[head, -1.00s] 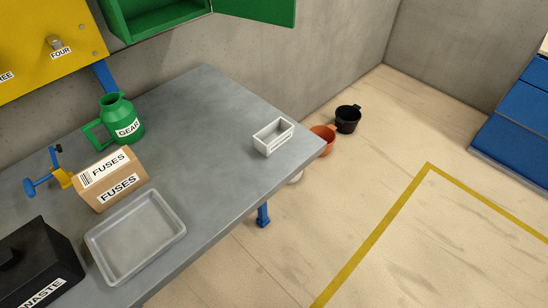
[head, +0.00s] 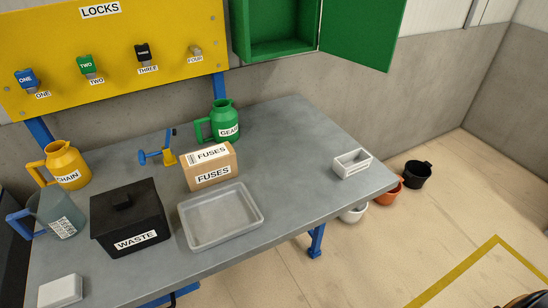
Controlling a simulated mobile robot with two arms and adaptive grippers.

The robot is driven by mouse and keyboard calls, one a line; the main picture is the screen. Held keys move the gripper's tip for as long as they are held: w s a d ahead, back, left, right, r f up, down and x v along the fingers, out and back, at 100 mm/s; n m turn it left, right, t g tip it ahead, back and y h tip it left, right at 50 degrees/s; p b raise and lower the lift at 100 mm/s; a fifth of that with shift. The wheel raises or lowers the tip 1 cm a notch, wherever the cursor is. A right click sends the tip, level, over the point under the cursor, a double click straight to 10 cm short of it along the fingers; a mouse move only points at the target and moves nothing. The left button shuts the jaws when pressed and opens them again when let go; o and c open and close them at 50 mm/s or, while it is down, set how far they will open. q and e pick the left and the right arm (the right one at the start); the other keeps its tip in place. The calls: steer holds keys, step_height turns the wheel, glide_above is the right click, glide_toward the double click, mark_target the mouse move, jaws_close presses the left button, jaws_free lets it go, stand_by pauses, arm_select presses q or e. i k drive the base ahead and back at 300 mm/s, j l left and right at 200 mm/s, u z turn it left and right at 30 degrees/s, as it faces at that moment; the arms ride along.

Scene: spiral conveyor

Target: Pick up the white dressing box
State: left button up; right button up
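A small white closed box (head: 60,291) lies at the near left corner of the grey workbench (head: 300,125), with its lower part cut by the picture's bottom edge. A white open-topped box (head: 352,164) stands near the bench's right end. No label naming either as a dressing box can be read. Neither of my grippers shows in the head view.
On the bench are a black WASTE bin (head: 128,222), a grey tray (head: 220,217), a FUSES carton (head: 209,166), a green GEAR jug (head: 221,122), a yellow CHAIN jug (head: 66,164) and a translucent jug (head: 62,216). Pots (head: 417,174) stand beyond the right end.

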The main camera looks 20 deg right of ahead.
mark_target(348, 166)
steer(key=l+u, duration=0.1)
steer(key=u, duration=0.3)
steer(key=l+u, duration=0.15)
steer(key=u, duration=0.3)
steer(key=l+u, duration=0.15)
steer(key=u, duration=0.25)
steer(key=l+u, duration=0.15)
steer(key=u, duration=0.3)
steer(key=l+u, duration=0.1)
steer(key=u, duration=0.3)
steer(key=k+l, duration=0.2)
steer(key=l, duration=0.2)
steer(key=k+l, duration=0.2)
steer(key=l, duration=0.2)
steer(key=k+l, duration=0.2)
steer(key=l, duration=0.2)
steer(key=k+l, duration=0.2)
steer(key=l, duration=0.2)
steer(key=k+l, duration=0.2)
steer(key=l, duration=0.2)
steer(key=k+l, duration=0.15)
steer(key=l, duration=0.25)
steer(key=k+l, duration=0.2)
steer(key=l, duration=0.2)
steer(key=l+u, duration=0.05)
